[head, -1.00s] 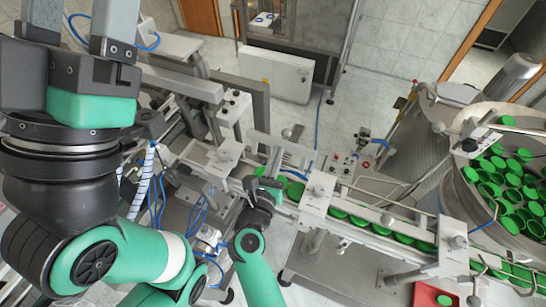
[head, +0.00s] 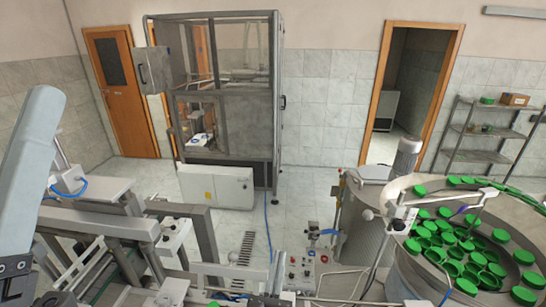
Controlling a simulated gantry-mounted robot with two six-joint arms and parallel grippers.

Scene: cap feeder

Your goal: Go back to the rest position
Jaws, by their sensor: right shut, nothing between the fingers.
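A round feeder bowl (head: 400,262) with several green caps (head: 452,252) stands at the right. Metal conveyor frames (head: 100,222) fill the lower left. A tall glazed cabinet (head: 232,115) and a white box (head: 217,187) stand behind.

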